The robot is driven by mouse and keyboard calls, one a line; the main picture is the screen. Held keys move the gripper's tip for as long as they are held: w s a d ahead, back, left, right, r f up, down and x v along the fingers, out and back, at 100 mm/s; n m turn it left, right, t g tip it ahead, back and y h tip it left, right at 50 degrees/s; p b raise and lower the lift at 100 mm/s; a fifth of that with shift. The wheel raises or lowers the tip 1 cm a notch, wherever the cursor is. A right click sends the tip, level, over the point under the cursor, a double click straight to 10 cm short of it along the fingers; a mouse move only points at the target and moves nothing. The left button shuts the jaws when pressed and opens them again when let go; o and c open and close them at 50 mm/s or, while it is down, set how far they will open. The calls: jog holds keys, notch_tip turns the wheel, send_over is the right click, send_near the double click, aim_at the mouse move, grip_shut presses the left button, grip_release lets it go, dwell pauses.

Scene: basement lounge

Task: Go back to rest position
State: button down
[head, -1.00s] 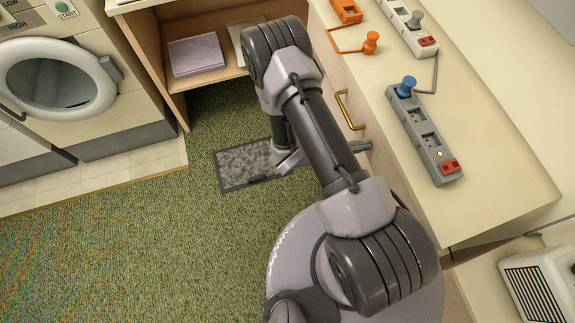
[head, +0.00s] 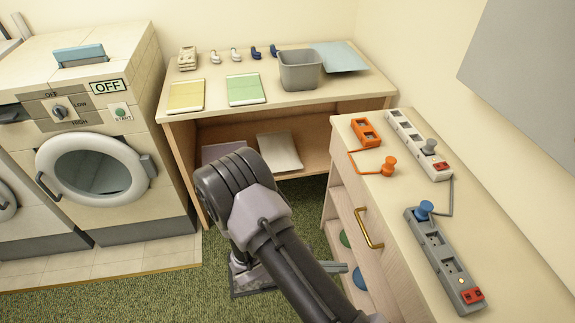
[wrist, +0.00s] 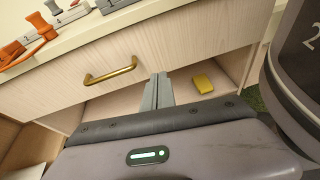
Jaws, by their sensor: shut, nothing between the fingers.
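My gripper (head: 337,267) shows past my arm in the head view, low in front of the cabinet on the right. In the wrist view its two grey fingers (wrist: 158,92) are together with nothing between them. They point toward the pale wooden cabinet front, to the right of the brass handle (wrist: 110,71) and apart from it in the picture. The handle (head: 369,228) also shows in the head view. My arm hides most of my gripper's body there.
The cabinet top (head: 405,186) holds orange, white and grey power strips. A yellow block (wrist: 203,83) lies in the open space below the handle's panel. A washer (head: 100,150) and a desk (head: 300,98) with a grey bin (head: 300,72) stand behind. Green carpet (head: 195,290) is clear at left.

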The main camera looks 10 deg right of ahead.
jog(key=s+a+r+m+t+y, duration=0.2)
jog(key=r+m+y, duration=0.3)
jog(key=r, duration=0.6)
jog(key=s+a+r+m+t+y, duration=0.2)
jog(key=s+a+r+m+y, duration=0.1)
jog(key=r+m, duration=0.6)
jog(key=s+a+r+m+t+y, duration=0.2)
jog(key=a+r+m+y, duration=0.3)
jog(key=r, duration=0.8)
jog(key=m+y, duration=0.2)
jog(key=y, duration=0.1)
jog(key=shift+s+r+t, duration=0.3)
jog(key=shift+s+r, duration=0.05)
jog(key=shift+r, duration=0.05)
